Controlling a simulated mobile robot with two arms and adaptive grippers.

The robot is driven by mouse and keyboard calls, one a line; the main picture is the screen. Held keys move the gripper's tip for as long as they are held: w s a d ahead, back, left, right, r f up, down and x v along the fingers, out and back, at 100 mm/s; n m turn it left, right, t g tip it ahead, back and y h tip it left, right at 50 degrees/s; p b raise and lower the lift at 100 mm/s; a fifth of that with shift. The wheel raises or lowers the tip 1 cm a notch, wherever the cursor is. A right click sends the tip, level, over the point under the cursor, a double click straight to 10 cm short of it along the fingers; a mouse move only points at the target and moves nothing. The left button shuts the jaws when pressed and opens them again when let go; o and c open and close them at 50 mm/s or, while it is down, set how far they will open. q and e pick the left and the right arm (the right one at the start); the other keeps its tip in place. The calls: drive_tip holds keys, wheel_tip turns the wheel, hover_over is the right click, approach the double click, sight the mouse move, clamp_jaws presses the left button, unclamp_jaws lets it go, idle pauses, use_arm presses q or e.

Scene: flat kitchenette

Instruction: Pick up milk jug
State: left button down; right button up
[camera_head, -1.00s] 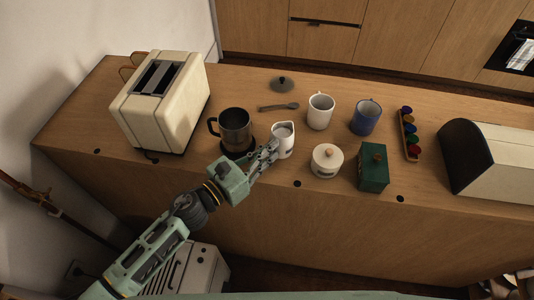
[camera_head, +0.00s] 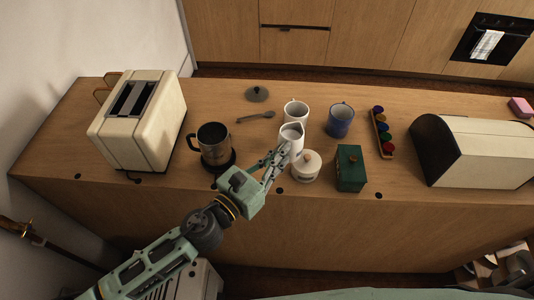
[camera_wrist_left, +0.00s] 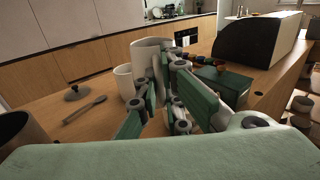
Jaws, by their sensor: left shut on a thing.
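The white milk jug (camera_head: 291,139) is in the grip of my left gripper (camera_head: 279,158), which is shut on its side. It appears raised above the counter, between the white mug (camera_head: 296,111) and the lidded white pot (camera_head: 306,167), and covers part of the mug. In the left wrist view the jug (camera_wrist_left: 149,55) stands roughly upright beyond the fingers (camera_wrist_left: 166,85), which hide its lower part. My right gripper is in neither view.
On the wooden counter (camera_head: 70,150) are a toaster (camera_head: 139,125), a dark metal mug (camera_head: 214,143), a spoon (camera_head: 255,117), a grey lid (camera_head: 257,94), a blue mug (camera_head: 340,121), a green box (camera_head: 350,169), a rack of coloured pods (camera_head: 382,133) and a bread bin (camera_head: 478,151).

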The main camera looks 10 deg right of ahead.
use_arm(q)
drive_tip(key=shift+s+d+r+p, duration=0.2)
drive_tip(key=shift+s+d+r, duration=0.15)
drive_tip(key=shift+d+r, duration=0.3)
drive_tip(key=shift+s+d+r+p, duration=0.2)
drive_tip(key=shift+s+d+r, duration=0.2)
drive_tip(key=shift+d, duration=0.4)
drive_tip(key=shift+r, duration=0.1)
